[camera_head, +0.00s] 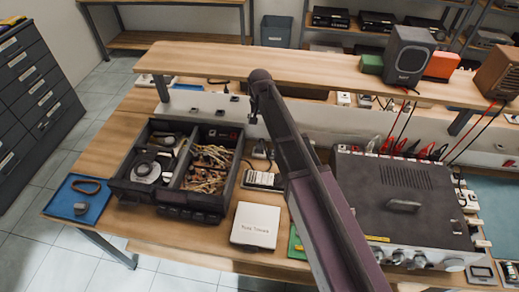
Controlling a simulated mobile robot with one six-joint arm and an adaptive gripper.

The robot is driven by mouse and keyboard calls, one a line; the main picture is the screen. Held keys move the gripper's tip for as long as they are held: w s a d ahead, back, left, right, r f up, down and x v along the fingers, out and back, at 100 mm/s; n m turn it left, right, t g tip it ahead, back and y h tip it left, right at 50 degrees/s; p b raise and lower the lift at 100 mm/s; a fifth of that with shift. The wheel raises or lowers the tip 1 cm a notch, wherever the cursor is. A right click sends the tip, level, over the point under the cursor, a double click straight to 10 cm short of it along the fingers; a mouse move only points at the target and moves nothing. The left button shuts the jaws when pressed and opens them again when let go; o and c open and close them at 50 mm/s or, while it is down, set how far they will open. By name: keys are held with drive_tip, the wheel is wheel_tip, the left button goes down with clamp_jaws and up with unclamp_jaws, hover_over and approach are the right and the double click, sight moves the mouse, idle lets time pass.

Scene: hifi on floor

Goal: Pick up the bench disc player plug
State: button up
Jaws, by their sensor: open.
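I cannot make out for certain which thing is the bench disc player plug. Small dark plug-like pieces (220,112) sit along the pale strip at the back of the bench, too small to identify. A flat white case (256,225) with unreadable writing lies near the front edge; I cannot tell if it is the disc player. My arm rises from the lower right across the bench. My gripper (252,118) hangs from its far end above the back of the bench, behind the black tray. It is open, and its fingers are small and dark in this view.
A black divided tray (172,208) holds tape and wires. A large grey amplifier-like unit (404,203) with red and black leads fills the right. A raised wooden shelf (300,70) with speakers crosses the back. A blue mat (80,208) lies left.

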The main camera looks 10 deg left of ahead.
sight(260, 144)
drive_tip(key=shift+f+b, duration=3.1)
drive_tip(key=shift+f, duration=0.3)
drive_tip(key=shift+f, duration=0.1)
drive_tip(key=f+b, duration=0.2)
drive_tip(key=b, duration=0.1)
drive_tip(key=shift+s+f, duration=0.3)
drive_tip(key=shift+f, duration=0.1)
drive_tip(key=shift+f+b, duration=1.1)
drive_tip(key=shift+d, duration=0.1)
clamp_jaws()
